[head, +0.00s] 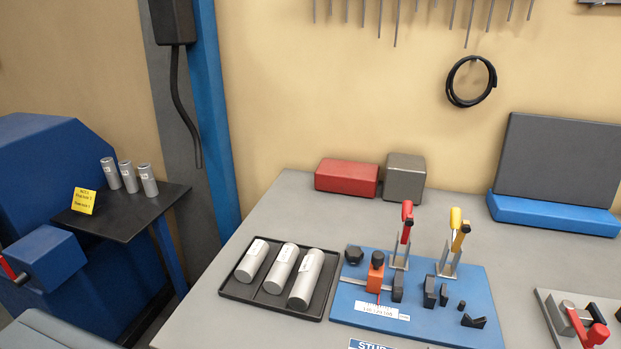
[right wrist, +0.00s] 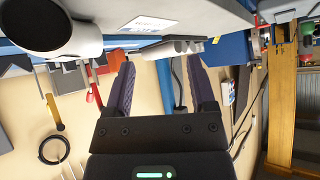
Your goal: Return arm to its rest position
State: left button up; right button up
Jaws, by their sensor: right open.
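My right gripper (right wrist: 160,66) shows in the right wrist view, its two dark purple fingers spread apart with nothing between them. That view is upside down, with the wall and workbench beyond the fingers. No arm or gripper of mine shows in the head view, and my left gripper is in neither view.
The grey workbench (head: 265,213) holds a black tray (head: 232,287) with three silver cylinders, and a blue fixture board (head: 465,275) with upright clamps (head: 405,235). Red (head: 346,177) and grey (head: 404,177) boxes stand behind. A black side table (head: 125,218) bears three smaller cylinders.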

jog(key=s+a+f+m+g+h, duration=0.2)
jog(key=s+f+m+g+h, duration=0.35)
jog(key=s, duration=0.55)
jog(key=s+d+f+n, duration=0.1)
jog(key=s+f, duration=0.1)
jog(key=f, duration=0.9)
jog(key=s+f, duration=0.2)
jog(key=f, duration=0.8)
jog(key=s+d+f+g, duration=0.1)
jog(key=s+d+f, duration=0.1)
jog(key=s+f, duration=0.6)
jog(key=s+h, duration=0.1)
jog(key=s, duration=0.2)
jog(key=shift+s+d+f+g, duration=0.25)
jog(key=shift+s+d+g, duration=0.1)
jog(key=shift+n, duration=0.25)
